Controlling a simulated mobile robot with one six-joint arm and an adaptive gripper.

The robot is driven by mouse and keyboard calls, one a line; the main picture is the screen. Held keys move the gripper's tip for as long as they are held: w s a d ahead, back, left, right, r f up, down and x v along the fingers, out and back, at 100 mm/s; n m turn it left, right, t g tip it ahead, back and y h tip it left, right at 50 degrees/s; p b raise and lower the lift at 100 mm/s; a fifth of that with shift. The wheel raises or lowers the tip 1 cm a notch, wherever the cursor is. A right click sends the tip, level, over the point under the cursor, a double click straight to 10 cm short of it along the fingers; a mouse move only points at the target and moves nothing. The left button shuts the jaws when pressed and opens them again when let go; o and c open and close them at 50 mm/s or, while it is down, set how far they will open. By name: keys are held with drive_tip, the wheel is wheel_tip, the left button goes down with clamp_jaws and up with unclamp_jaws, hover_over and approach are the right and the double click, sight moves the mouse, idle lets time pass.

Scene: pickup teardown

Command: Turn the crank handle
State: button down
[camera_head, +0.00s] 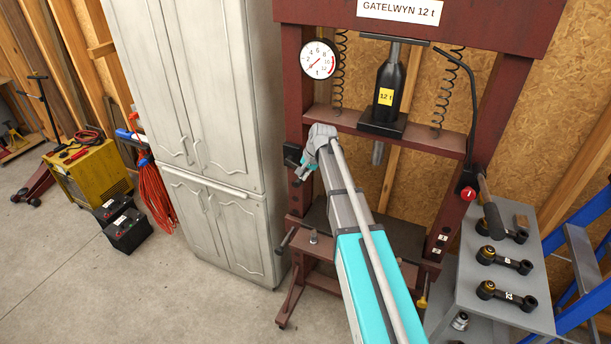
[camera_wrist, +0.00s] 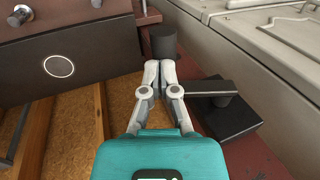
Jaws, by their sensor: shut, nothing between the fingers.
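The crank shows in the wrist view as a dark flat arm (camera_wrist: 228,84) over a round hub on the red press frame. A dark cylindrical grip (camera_wrist: 163,42) stands just beyond my fingertips; its join to the arm is hidden behind my fingers. My gripper (camera_wrist: 158,66) is shut and empty, with its tips at the lower edge of the grip; I cannot tell if they touch. In the head view my gripper (camera_head: 301,178) is at the press's left upright, just below a black part (camera_head: 292,155) of the crank mechanism. My arm hides some of that side.
The pale cabinet (camera_head: 215,100) stands close to the left of the press (camera_head: 292,75). The press carries a gauge (camera_head: 319,59) and a black jack (camera_head: 388,86). A grey cart (camera_head: 462,260) with several dark links and a blue ladder (camera_head: 585,240) are at right. Floor at front left is clear.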

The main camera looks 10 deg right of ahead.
drive_tip(key=shift+r, duration=0.1)
drive_tip(key=s+d+f+p+v, duration=0.1)
drive_tip(key=d+p+v, duration=0.1)
drive_tip(key=p+v, duration=1)
drive_tip(key=shift+s+d+r, duration=0.3)
drive_tip(key=shift+s+r, duration=0.1)
drive_tip(key=shift+r, duration=0.3)
idle(0.7)
drive_tip(key=s+a+f+n+g+h+b, duration=0.1)
drive_tip(key=s+a+f+n+b, duration=0.2)
drive_tip(key=s+f+b, duration=0.5)
drive_tip(key=s+a+f+n+g+h+b, duration=0.1)
drive_tip(key=s+f+b, duration=0.6)
drive_tip(key=s, duration=0.9)
drive_tip(key=a+f+n+h, duration=0.1)
drive_tip(key=a+n, duration=0.1)
drive_tip(key=n, duration=0.1)
drive_tip(key=shift+s+a+f+b, duration=0.2)
drive_tip(key=shift+a+f+b, duration=0.05)
drive_tip(key=shift+f+b, duration=0.15)
